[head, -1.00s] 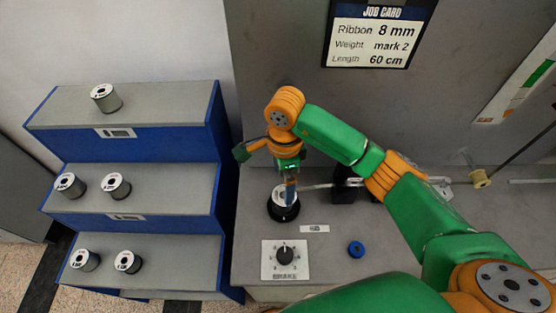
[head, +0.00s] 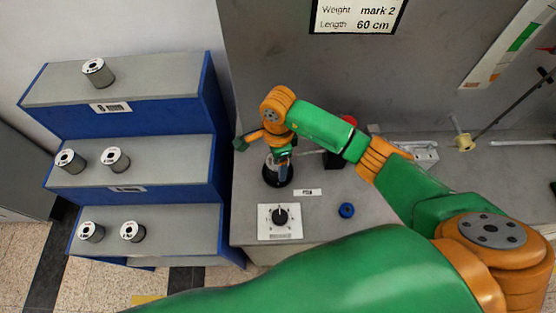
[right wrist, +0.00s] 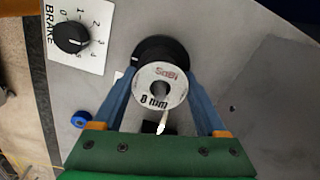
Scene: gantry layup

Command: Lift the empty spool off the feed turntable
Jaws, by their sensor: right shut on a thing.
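The spool (right wrist: 162,86) has a white flange marked "8 mm" and a bare-looking core. In the right wrist view it sits between the two blue fingers of my right gripper (right wrist: 163,88), which is shut on it. The black feed turntable (right wrist: 150,48) shows behind the spool; I cannot tell whether the two are touching. In the head view, my right gripper (head: 279,157) is directly over the turntable (head: 278,180) and hides most of the spool. My left gripper is not in view.
A brake dial (head: 280,218) and a blue ring (head: 346,210) lie in front of the turntable on the bench. A red knob (head: 349,119) is behind my arm. A stepped blue rack (head: 130,190) with several spools stands at the left.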

